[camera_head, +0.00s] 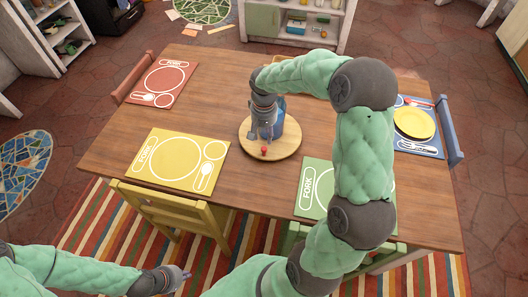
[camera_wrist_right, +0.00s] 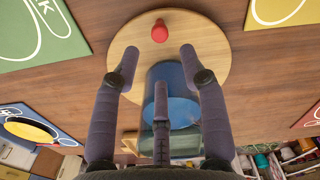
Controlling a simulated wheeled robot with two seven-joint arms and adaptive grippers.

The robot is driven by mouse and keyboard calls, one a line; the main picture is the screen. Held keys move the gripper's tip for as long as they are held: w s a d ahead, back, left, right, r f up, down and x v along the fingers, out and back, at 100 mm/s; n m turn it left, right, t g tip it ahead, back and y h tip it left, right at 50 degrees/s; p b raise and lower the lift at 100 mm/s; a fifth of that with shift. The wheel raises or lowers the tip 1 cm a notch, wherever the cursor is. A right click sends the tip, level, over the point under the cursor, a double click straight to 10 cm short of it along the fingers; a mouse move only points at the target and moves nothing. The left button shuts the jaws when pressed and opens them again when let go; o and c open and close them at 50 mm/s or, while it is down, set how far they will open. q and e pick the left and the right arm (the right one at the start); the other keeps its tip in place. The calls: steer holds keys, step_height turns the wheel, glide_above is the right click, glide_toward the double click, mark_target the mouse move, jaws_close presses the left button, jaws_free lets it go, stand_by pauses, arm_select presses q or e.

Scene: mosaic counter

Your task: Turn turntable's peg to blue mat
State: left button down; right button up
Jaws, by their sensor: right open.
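The round wooden turntable (camera_head: 287,147) lies at the middle of the table, with a small red peg (camera_head: 264,152) near its front rim. In the right wrist view the peg (camera_wrist_right: 159,33) is just beyond my fingertips, apart from them. A blue see-through vessel (camera_head: 279,116) stands on the turntable, partly hidden by my right gripper (camera_head: 265,137). That gripper is open and points down over the turntable, its fingers spread in the wrist view (camera_wrist_right: 158,52). The blue mat (camera_head: 432,149) is at the table's right end. My left gripper (camera_head: 184,274) is low, off the table; its jaws are unclear.
The blue mat bears a yellow plate (camera_head: 414,123) and cutlery. A yellow mat (camera_head: 165,170) lies front left, a red mat (camera_head: 178,78) back left, and a green mat (camera_head: 307,202) front right, partly behind my right arm. Chairs surround the table. Bare wood surrounds the turntable.

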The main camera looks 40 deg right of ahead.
mark_target(264, 148)
step_height(264, 148, down, 10)
steer(key=b, duration=0.3)
steer(key=shift+r, duration=0.1)
jaws_close()
